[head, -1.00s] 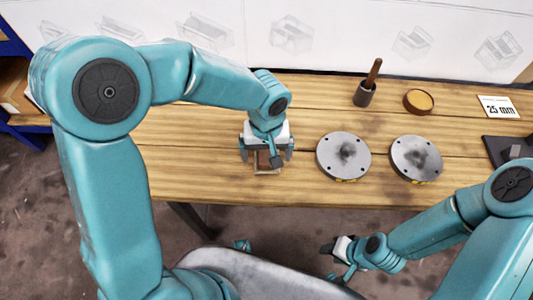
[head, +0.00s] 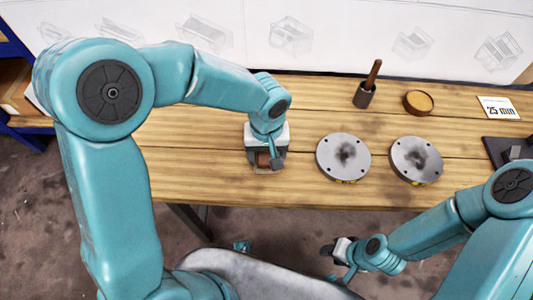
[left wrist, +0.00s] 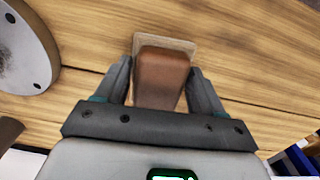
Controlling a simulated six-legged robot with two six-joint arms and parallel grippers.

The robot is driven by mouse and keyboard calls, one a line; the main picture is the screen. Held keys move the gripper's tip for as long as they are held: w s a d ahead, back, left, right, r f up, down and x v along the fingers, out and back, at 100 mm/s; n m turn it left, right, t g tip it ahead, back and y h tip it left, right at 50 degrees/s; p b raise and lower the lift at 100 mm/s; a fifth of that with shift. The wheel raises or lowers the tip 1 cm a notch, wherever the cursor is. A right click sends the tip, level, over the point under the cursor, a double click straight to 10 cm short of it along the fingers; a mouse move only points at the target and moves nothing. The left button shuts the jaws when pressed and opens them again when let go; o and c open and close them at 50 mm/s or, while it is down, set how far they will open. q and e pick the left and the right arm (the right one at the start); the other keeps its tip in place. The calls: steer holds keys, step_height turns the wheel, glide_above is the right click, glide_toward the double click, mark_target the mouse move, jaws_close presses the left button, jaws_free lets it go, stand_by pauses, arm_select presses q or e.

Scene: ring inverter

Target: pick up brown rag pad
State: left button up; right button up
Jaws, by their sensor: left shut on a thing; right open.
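The brown rag pad (left wrist: 162,78) is a brown block on a paler tan base, seen in the left wrist view between the two fingers. In the head view the pad (head: 263,160) shows only in part under my left gripper (head: 266,163), on the wooden table near its front edge. My left gripper (left wrist: 163,88) is shut on the pad from both sides. The pad's base appears to be at the table surface; I cannot tell if it is lifted. My right gripper (head: 335,260) is open and empty, in front of the table and away from the pad.
Two round grey metal plates (head: 343,157) (head: 416,160) lie right of my left gripper. The table's left part (head: 190,165) is clear.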

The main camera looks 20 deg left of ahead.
mark_target(266, 153)
arm_select(q)
step_height(266, 153, up, 19)
steer(key=p, duration=0.3)
